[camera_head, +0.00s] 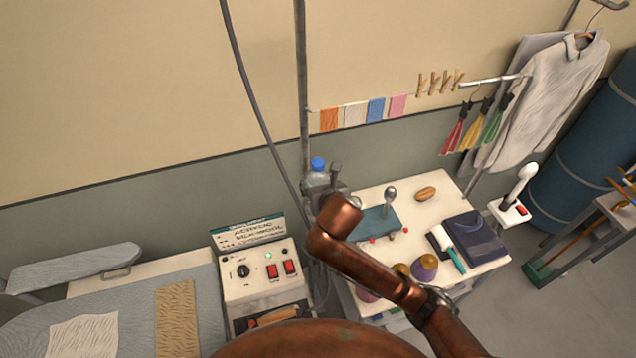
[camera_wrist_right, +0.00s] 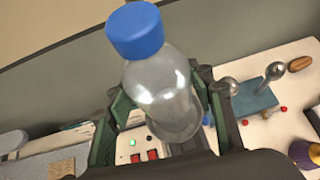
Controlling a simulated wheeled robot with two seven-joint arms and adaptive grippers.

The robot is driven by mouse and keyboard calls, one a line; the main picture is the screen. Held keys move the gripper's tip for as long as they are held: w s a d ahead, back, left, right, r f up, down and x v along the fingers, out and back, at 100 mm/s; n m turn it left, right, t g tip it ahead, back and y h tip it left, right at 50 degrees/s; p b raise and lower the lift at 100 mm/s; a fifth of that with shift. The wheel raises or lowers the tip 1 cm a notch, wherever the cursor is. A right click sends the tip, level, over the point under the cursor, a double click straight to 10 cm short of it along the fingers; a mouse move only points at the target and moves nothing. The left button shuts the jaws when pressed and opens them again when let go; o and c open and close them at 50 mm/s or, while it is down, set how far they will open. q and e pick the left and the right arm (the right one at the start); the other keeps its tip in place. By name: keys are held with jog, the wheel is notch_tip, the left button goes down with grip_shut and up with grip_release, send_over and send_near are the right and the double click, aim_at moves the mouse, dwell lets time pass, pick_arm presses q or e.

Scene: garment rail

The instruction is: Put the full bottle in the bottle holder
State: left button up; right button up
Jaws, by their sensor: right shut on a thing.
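A clear bottle with a blue cap (camera_head: 318,164) stands above my right gripper (camera_head: 328,192) in the head view, partly hidden by it. In the right wrist view the bottle (camera_wrist_right: 160,82) is large and leans a little to the left, cap up. My right gripper's green-padded fingers (camera_wrist_right: 163,100) are on either side of the bottle body and shut on it. The bottle is see-through and I cannot tell how full it is. I cannot make out a bottle holder in either view. My left gripper is not in view.
A white table (camera_head: 385,190) carries a blue-grey block (camera_head: 376,222), a dark blue folded item (camera_head: 474,238) and several small things. A control box (camera_head: 262,272) with red switches stands left of my right arm. A vertical pole (camera_head: 302,80) rises behind the bottle.

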jog(key=o, duration=1.8)
jog(key=shift+c, duration=0.2)
jog(key=shift+s+r, duration=0.15)
jog(key=shift+r, duration=0.05)
jog(key=b+v, duration=0.1)
jog(key=v, duration=1)
jog(key=shift+s+r+b, duration=0.2)
jog(key=shift+s+b, duration=0.1)
